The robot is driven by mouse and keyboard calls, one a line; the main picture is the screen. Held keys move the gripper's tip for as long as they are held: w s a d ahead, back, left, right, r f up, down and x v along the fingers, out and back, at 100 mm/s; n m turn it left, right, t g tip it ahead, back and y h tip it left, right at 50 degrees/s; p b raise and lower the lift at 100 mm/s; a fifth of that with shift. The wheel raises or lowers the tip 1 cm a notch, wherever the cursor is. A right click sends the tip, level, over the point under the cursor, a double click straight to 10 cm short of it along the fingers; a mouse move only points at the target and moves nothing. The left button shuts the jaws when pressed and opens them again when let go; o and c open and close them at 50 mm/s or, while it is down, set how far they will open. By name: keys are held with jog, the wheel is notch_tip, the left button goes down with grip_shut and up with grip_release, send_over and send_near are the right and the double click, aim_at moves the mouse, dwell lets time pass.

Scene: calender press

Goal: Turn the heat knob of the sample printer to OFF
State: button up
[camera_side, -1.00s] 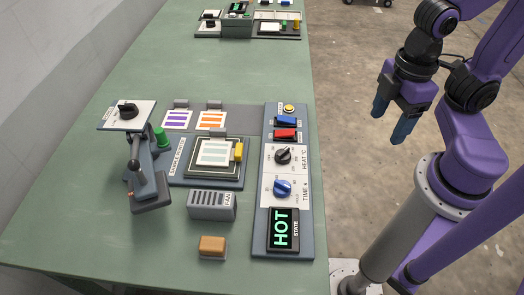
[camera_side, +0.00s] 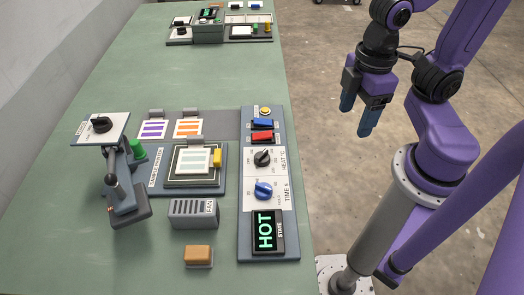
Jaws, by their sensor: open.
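The heat knob (camera_side: 262,158) is black and sits on the white label strip of the sample printer's control panel (camera_side: 246,225), beside the print HEAT °C. Its small scale marks are too fine to read, so I cannot tell its exact setting. The state display (camera_side: 268,231) at the panel's near end reads HOT in green. My gripper (camera_side: 357,112) is open and empty, with blue fingers pointing down. It hangs to the right of the table, beyond its edge and apart from the panel.
A blue time knob (camera_side: 263,190) sits just below the heat knob. Red (camera_side: 262,136) and blue (camera_side: 262,124) switches and a yellow button (camera_side: 265,111) are above it.

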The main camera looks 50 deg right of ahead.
aim_at(262, 153)
jog(key=w+a+r+m, duration=0.1)
jog(key=w+a+m, duration=0.4)
jog(key=w, duration=0.3)
jog(key=w+a+r+m, duration=0.1)
jog(key=w+a+m, duration=0.45)
jog(key=w, duration=0.25)
jog(key=f, duration=1.7)
jog(key=shift+d+f, duration=0.3)
jog(key=shift+d, duration=0.05)
jog(key=c, duration=1.1)
